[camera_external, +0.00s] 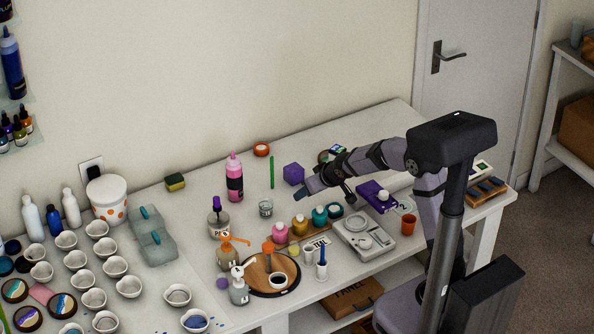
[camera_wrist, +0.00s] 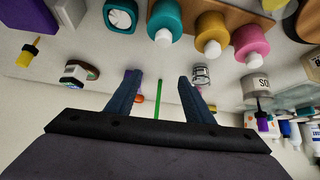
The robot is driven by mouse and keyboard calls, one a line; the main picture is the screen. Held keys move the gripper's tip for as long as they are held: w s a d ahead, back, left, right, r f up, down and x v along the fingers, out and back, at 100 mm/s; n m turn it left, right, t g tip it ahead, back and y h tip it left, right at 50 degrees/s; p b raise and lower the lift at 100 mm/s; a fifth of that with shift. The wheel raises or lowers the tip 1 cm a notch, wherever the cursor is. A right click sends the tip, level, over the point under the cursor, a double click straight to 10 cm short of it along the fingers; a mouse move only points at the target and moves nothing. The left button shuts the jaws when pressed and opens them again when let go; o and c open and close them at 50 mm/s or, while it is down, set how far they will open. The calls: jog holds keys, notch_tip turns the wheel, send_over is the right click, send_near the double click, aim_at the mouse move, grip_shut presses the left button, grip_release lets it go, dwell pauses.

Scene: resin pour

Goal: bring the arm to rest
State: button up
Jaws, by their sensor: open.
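My gripper (camera_external: 309,191) is held above the middle of the white workbench (camera_external: 350,125). Its fingers point left and down in the external view. In the wrist view the two dark blue fingers (camera_wrist: 160,88) stand apart with nothing between them at their tips. A thin green stick (camera_external: 272,172) on the table shows beyond the gap. A small clear cup (camera_external: 266,208) shows beside the right finger in the wrist view (camera_wrist: 201,75). My gripper touches nothing that I can see.
Pink (camera_external: 280,232), yellow (camera_external: 299,225) and teal (camera_external: 320,217) bottles stand in a row near the gripper. A purple block (camera_external: 293,174) is behind it. A scale (camera_external: 362,237) stands in front. Several white cups fill the left side. Bare table shows towards the wall.

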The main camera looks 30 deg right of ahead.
jog(key=s+d+g+h, duration=0.1)
jog(key=s+g, duration=0.2)
jog(key=s, duration=0.5)
jog(key=s+d+f+m+g, duration=0.1)
jog(key=s+d+g, duration=0.1)
jog(key=s, duration=0.7)
jog(key=s+d+g+h, duration=0.1)
jog(key=s+d+g, duration=0.1)
jog(key=s, duration=0.7)
jog(key=shift+s+d+f+m+g+h, duration=0.2)
jog(key=shift+m+g+h, duration=0.15)
jog(key=shift+g, duration=0.55)
jog(key=s+d+f+y+b, duration=0.1)
jog(key=s+f+b, duration=0.15)
jog(key=f, duration=0.35)
jog(key=s+d+f+y+b, duration=0.1)
jog(key=s+f+b, duration=0.1)
jog(key=f+b, duration=0.25)
notch_tip(320, 180, up, 22)
jog(key=r+p, duration=0.1)
jog(key=p, duration=2.4)
jog(key=shift+n+t, duration=0.4)
jog(key=shift+n, duration=0.05)
jog(key=f+b, duration=0.6)
jog(key=shift+a, duration=0.2)
jog(key=shift+r, duration=0.1)
